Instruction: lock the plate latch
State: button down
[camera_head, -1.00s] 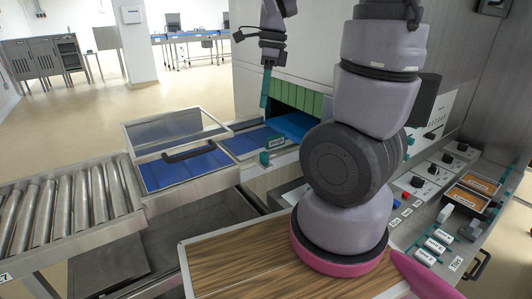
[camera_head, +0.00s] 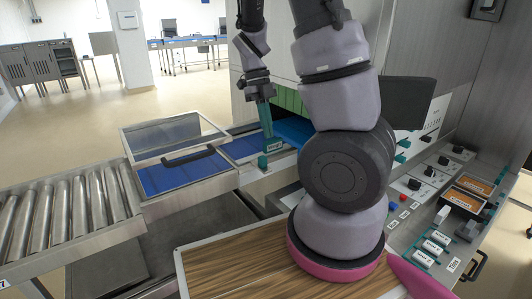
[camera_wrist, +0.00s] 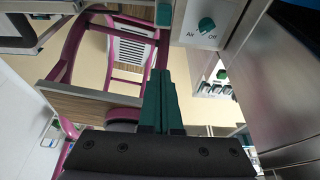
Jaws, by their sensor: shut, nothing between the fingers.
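The plate latch appears to be the small teal piece with a white label (camera_head: 274,146), at the edge of the machine beside the blue-bedded plate, in the head view. A smaller teal block (camera_head: 262,161) stands just in front of it. My gripper (camera_head: 267,132) points down with its teal fingers shut and empty. Its tips overlap the labelled piece's top in the head view; I cannot tell whether they touch. In the wrist view the shut fingers (camera_wrist: 160,78) fill the middle, with a teal block (camera_wrist: 164,14) beyond their tips.
An open framed lid (camera_head: 175,135) with a black handle (camera_head: 188,158) lies left of the latch. A roller conveyor (camera_head: 70,220) is further left. The control panel with knobs (camera_head: 414,184) is on the right. The wrist view shows an Air/Off knob (camera_wrist: 206,25).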

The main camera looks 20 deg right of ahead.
aim_at(266, 169)
jog(key=f, duration=0.9)
jog(key=shift+s+f, duration=0.2)
jog(key=shift+s, duration=0.05)
jog(key=shift+w+a, duration=0.1)
jog(key=shift+w, duration=0.55)
jog(key=shift+w+a, duration=0.2)
jog(key=shift+w, duration=0.95)
jog(key=shift+w+a, duration=0.2)
jog(key=shift+w, duration=0.9)
jog(key=shift+r, duration=0.1)
